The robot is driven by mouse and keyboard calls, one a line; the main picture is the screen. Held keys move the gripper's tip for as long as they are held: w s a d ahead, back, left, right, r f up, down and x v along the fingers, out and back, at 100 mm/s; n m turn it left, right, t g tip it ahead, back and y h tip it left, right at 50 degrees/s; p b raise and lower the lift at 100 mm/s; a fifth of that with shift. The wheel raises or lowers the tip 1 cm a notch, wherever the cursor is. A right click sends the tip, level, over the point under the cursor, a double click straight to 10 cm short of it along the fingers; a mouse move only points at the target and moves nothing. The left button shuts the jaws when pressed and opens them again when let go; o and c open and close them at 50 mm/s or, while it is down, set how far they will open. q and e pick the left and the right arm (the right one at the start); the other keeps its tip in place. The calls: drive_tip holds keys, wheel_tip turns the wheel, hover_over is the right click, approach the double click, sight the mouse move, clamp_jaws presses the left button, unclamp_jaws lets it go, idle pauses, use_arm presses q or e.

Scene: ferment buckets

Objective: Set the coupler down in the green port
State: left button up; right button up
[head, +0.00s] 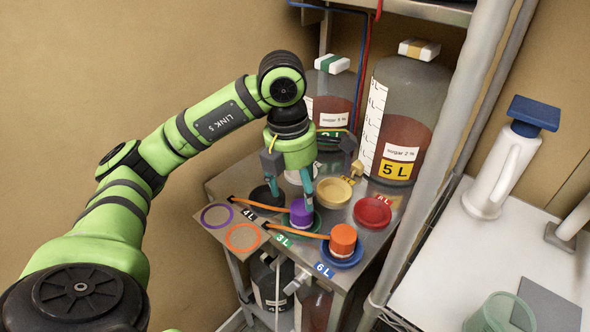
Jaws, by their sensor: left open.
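The purple coupler (301,213) stands at the green port (317,226) on the metal stand, with an orange hose (262,206) running from it to the left. The green rim shows around its lower side; whether it is fully seated I cannot tell. My left gripper (294,188) is just above the purple coupler, pointing down, its teal fingers apart and open. An orange coupler (343,238) with its own orange hose (296,232) stands in the blue port (344,259). My right gripper is not in view.
A black port (265,196), a tan port (334,191) and a red port (373,212) are empty. A tan board with purple (216,216) and orange rings (243,237) lies left. Large vessels (413,100) stand behind. A metal post (446,150) rises on the right.

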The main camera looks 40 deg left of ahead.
sight(294, 207)
use_arm(q)
drive_tip(key=r, duration=0.5)
drive_tip(key=shift+s+a+p, duration=0.2)
drive_tip(key=shift+s+p, duration=0.05)
drive_tip(key=shift+p, duration=0.15)
